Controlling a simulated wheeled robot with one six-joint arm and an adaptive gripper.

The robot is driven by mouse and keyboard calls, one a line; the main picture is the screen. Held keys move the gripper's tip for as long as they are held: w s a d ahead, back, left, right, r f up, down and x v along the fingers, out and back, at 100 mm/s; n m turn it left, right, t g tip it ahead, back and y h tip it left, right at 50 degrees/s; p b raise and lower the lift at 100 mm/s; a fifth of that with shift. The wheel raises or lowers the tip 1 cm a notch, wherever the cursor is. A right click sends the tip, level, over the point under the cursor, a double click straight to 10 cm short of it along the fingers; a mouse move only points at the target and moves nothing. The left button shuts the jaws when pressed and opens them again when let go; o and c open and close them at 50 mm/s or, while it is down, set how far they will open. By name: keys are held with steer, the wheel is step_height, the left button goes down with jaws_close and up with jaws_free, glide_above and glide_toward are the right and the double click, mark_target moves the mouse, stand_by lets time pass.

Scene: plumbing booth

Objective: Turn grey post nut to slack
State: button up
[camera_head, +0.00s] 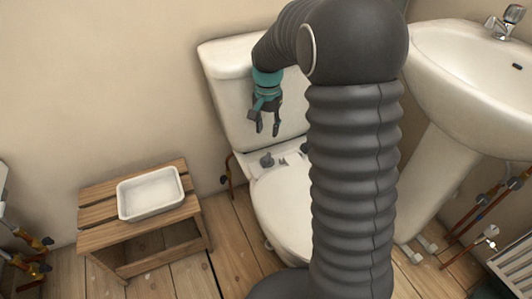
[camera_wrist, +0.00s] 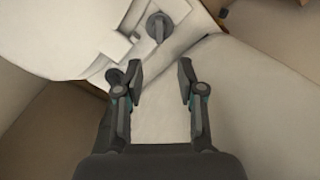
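A grey winged post nut (camera_wrist: 158,27) sits on the white toilet ledge in the wrist view, beyond my fingertips. A second dark knob (camera_wrist: 115,76) shows beside my left finger and is partly hidden by it. In the head view, a grey nut (camera_head: 266,160) sits on the ledge behind the toilet seat. I cannot tell which of the two it is. My gripper (camera_head: 267,129) hangs in front of the cistern, fingers down, above the ledge. In the wrist view my gripper (camera_wrist: 160,75) is open with nothing between its fingers.
The white cistern (camera_head: 226,92) stands close behind my gripper. The toilet lid (camera_head: 278,205) lies below, partly hidden by my arm. A wooden bench (camera_head: 97,214) with a white tray (camera_head: 128,208) is at left. A washbasin (camera_head: 450,85) and copper pipes (camera_head: 480,205) are at right.

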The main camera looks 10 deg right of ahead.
mark_target(267, 156)
step_height(267, 156, down, 12)
steer(key=shift+r, duration=0.1)
stand_by(0.5)
jaws_close()
